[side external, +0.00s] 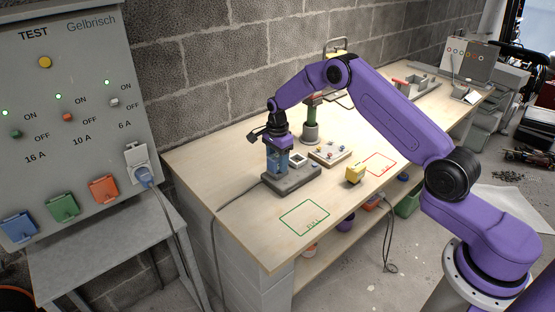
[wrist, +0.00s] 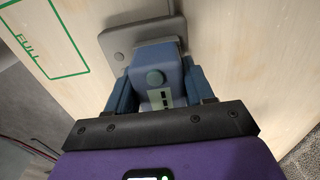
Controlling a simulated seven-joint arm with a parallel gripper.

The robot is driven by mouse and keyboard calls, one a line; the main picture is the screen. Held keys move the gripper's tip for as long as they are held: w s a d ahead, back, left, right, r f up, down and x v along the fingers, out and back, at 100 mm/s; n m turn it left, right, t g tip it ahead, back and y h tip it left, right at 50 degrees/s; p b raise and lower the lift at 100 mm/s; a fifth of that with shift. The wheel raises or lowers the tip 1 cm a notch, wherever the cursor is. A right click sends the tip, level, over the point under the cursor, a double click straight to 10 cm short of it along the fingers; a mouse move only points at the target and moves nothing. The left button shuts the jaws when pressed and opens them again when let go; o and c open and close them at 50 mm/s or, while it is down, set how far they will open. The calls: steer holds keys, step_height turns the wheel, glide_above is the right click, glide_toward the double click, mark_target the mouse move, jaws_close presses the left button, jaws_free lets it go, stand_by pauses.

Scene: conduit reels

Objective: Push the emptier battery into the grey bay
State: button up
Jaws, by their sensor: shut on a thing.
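A blue-grey battery (wrist: 158,66) with a round button and a small strip of dark bars shows between my fingers in the wrist view. My gripper (side external: 277,161) points down and is shut on this battery. The grey bay (side external: 296,183) is a low block on the bench right under my gripper. Its grey edge also shows behind the battery in the wrist view (wrist: 116,40). The battery's lower end is at the bay; I cannot tell how deep it sits. A yellow block (side external: 355,174), perhaps another battery, stands on the bench to the right.
A green outline marked FULL (side external: 304,217) lies empty in front of the bay. A red outline (side external: 379,164) is at the right. A cable (side external: 240,194) runs left from the bay.

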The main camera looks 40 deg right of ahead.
steer(key=shift+f, duration=0.1)
steer(key=o, duration=1.1)
steer(key=shift+c, duration=0.2)
step_height(320, 180, up, 18)
steer(key=shift+f, duration=0.25)
